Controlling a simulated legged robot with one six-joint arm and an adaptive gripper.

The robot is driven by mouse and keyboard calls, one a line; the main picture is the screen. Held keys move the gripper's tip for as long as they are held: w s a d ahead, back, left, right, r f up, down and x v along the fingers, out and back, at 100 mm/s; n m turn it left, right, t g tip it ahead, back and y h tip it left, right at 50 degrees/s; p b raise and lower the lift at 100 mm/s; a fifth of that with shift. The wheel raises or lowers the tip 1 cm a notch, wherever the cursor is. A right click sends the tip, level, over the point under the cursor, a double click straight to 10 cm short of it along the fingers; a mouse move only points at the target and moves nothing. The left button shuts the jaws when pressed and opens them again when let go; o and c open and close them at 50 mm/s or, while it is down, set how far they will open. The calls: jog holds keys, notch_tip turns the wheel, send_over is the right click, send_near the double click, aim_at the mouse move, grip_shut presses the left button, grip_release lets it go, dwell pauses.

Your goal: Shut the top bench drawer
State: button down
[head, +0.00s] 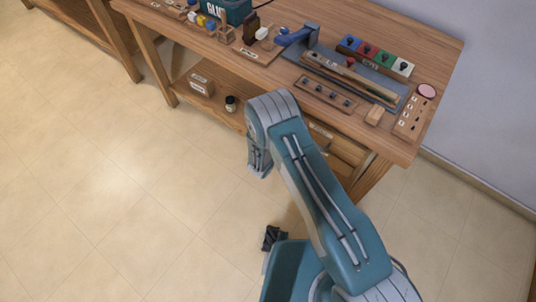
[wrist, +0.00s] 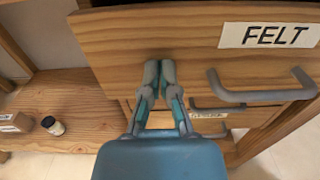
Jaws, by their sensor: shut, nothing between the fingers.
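The top bench drawer (wrist: 170,35) fills the upper wrist view. Its wooden front has a white FELT label (wrist: 268,35) and a grey bar handle (wrist: 262,95). The front stands out past the lower drawers, and a dark gap shows along its top edge, so it looks pulled open. My gripper (wrist: 159,68) is shut and empty, its fingertips in front of the drawer face, left of the handle; I cannot tell whether they touch. In the head view, my arm hides most of the drawers, and the fingers are not clear.
Lower drawers with grey handles (wrist: 208,138) sit below. A lower shelf (wrist: 60,90) holds a small jar (wrist: 53,126) and a box (wrist: 14,122). The workbench top (head: 440,60) carries tools, blocks and colored switches. The floor (head: 110,190) left of my arm is clear.

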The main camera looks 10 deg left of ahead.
jog(key=x, duration=0.5)
jog(key=shift+w+d, duration=0.15)
jog(key=shift+w, duration=0.15)
jog(key=shift+w+r, duration=0.1)
jog(key=shift+w, duration=0.1)
jog(key=shift+s, duration=0.3)
jog(key=v, duration=1.4)
